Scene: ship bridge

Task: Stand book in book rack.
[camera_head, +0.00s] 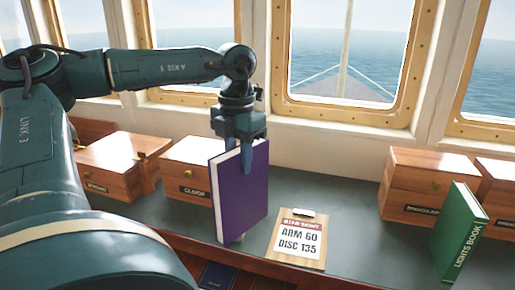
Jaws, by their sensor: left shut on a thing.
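A purple book (245,195) with pale page edges is upright, near the middle of the head view. My left gripper (241,145) comes down from above and is shut on the top of this book. The book is over or at the front part of the dark counter; I cannot tell whether its bottom touches. A green book marked LIGHTS BOOK (460,232) stands leaning on the counter at the right. I cannot make out a book rack for certain. My right gripper is not in view.
A clipboard (298,240) lies right of the purple book. Wooden boxes (188,165) stand behind and left, with others (405,190) at the right. A dark blue book-like item (217,276) shows below the counter edge. The counter (345,200) is clear between clipboard and right boxes.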

